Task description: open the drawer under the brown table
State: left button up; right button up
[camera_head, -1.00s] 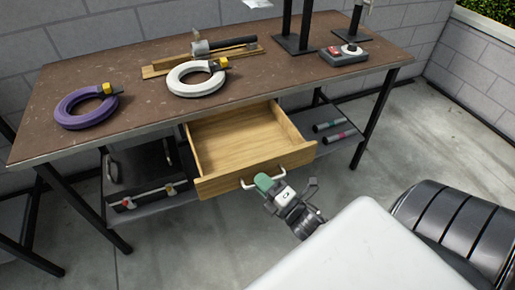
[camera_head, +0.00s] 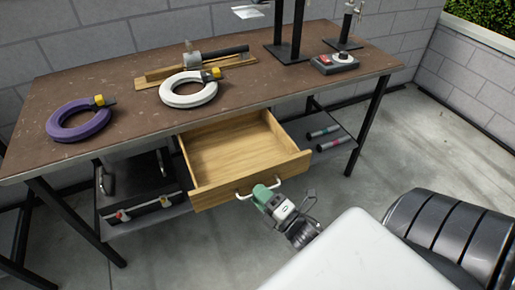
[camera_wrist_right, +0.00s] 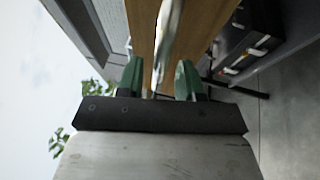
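The wooden drawer (camera_head: 232,158) under the brown table (camera_head: 118,82) stands well out, its empty inside showing. Its pale bar handle (camera_head: 243,196) is on the front panel. My right gripper (camera_head: 262,192) is at this handle. In the right wrist view its two green fingers (camera_wrist_right: 160,80) are apart, with the handle (camera_wrist_right: 170,35) running between them and gaps beside it. Whether a finger touches the handle is unclear. The drawer's front (camera_wrist_right: 142,20) shows behind the handle. My left gripper is not in view.
On the tabletop are a purple ring (camera_head: 62,134), a white ring (camera_head: 175,97), a hammer-like tool on wood (camera_head: 215,53), and a control box (camera_head: 332,65). A dark case (camera_head: 140,190) sits on the lower shelf left of the drawer. Open floor (camera_head: 420,140) lies to the right.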

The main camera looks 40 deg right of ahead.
jog(key=v, duration=0.9)
jog(key=shift+s+b, duration=0.3)
jog(key=shift+s, duration=0.1)
jog(key=shift+d, duration=0.1)
